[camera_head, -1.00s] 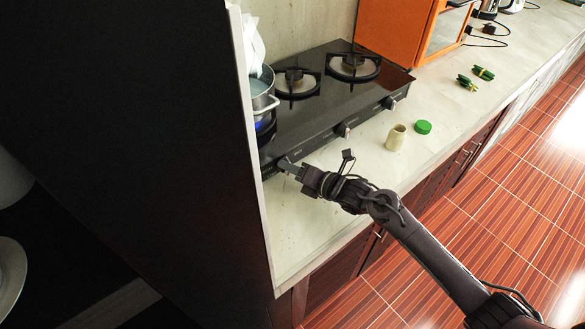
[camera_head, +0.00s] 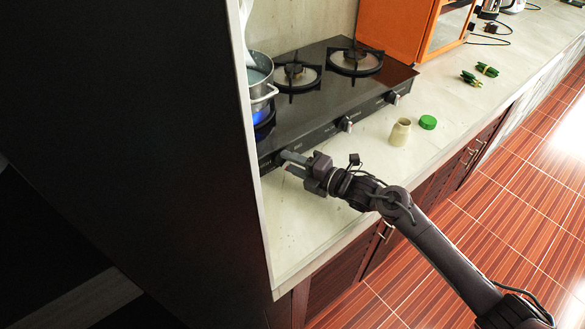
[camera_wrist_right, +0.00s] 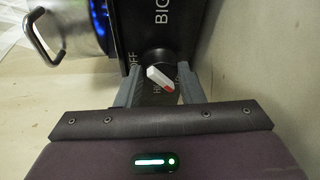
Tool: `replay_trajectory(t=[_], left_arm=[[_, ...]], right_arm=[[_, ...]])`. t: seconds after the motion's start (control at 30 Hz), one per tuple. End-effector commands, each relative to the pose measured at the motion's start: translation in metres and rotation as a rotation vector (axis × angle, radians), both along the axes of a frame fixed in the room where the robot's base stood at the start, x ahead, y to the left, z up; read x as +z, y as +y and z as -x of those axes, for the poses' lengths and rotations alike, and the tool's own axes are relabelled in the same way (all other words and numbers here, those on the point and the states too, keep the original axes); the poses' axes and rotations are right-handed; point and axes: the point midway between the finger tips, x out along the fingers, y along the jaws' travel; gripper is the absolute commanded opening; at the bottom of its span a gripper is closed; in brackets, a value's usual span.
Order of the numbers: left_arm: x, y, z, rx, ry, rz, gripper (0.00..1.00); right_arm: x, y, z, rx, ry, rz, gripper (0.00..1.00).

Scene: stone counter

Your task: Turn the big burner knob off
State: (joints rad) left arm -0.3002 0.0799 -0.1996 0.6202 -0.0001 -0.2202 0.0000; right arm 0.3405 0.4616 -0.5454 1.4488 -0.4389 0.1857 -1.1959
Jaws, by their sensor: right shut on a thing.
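The big burner knob (camera_wrist_right: 162,78) is a dark round knob with a white bar with a red mark, on the front panel of the black stove (camera_head: 318,108). In the right wrist view its bar is tilted, near the letters "FF" and beside the word "BIG". My right gripper (camera_wrist_right: 160,92) has a finger on each side of the knob and is shut on it. In the head view the right gripper (camera_head: 287,160) hides the knob. A blue flame (camera_head: 262,117) burns under a metal pot (camera_head: 262,78). My left gripper is not in view.
Two more knobs (camera_head: 346,124) sit along the stove front to the right. A beige jar (camera_head: 400,132) and a green lid (camera_head: 428,122) stand on the counter (camera_head: 300,220). A dark tall panel (camera_head: 150,120) closes off the left. Counter in front of the stove is mostly clear.

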Motion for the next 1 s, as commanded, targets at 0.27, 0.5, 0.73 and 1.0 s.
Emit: replay_trajectory(t=[0.27, 0.5, 0.73, 1.0], left_arm=[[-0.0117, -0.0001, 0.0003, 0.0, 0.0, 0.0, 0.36], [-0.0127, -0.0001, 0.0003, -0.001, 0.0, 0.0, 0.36], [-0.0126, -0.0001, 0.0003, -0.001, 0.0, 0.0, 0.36], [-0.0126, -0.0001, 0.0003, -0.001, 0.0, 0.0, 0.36]], right_arm=[[-0.0036, -0.0011, 0.0001, -0.001, 0.061, -0.083, 0.12], [-0.0029, -0.001, 0.0001, -0.001, 0.074, -0.102, 0.12], [-0.003, -0.0011, 0.0002, -0.001, 0.074, -0.101, 0.12], [-0.0023, -0.0009, 0.0001, -0.001, 0.072, -0.102, 0.43]])
